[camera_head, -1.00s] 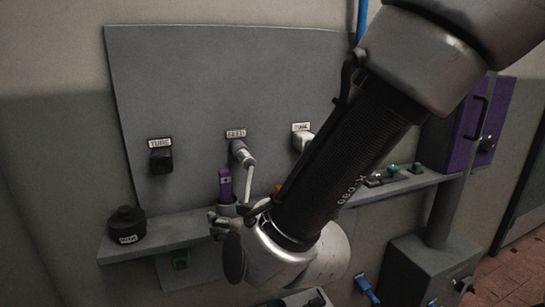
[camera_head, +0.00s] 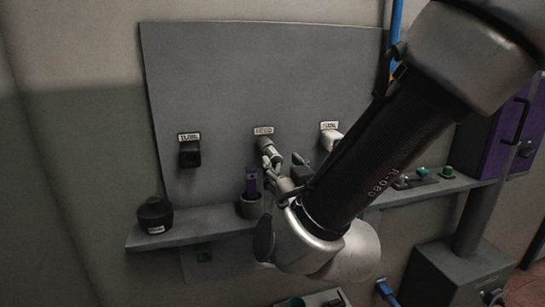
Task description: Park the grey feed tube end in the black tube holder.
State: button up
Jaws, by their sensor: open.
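The black tube holder (camera_head: 190,153) is on the grey wall panel under a label that reads TUBE. It looks empty. The grey feed tube end (camera_head: 267,147) is at a fitting under the middle label, right of the holder. My gripper (camera_head: 277,172) is open just below this fitting, close around or beside the grey tube. I cannot tell whether the fingers touch it. The lower part of the tube is hidden by my gripper and wrist.
A black pot (camera_head: 155,214) is at the shelf's left end. A pale fitting (camera_head: 331,140) is right of the feed, near my arm.

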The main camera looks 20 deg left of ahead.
aim_at(273, 156)
jog(key=shift+x, duration=3.9)
grip_shut()
jog(key=shift+v, duration=3.05)
jog(key=shift+s, duration=0.2)
jog(key=shift+v, duration=0.8)
jog(key=s+a, duration=0.5)
jog(key=a, duration=0.3)
jog(key=s+a, duration=0.5)
jog(key=a, duration=0.3)
jog(key=shift+w+a, duration=0.1)
jog(key=shift+w, duration=0.1)
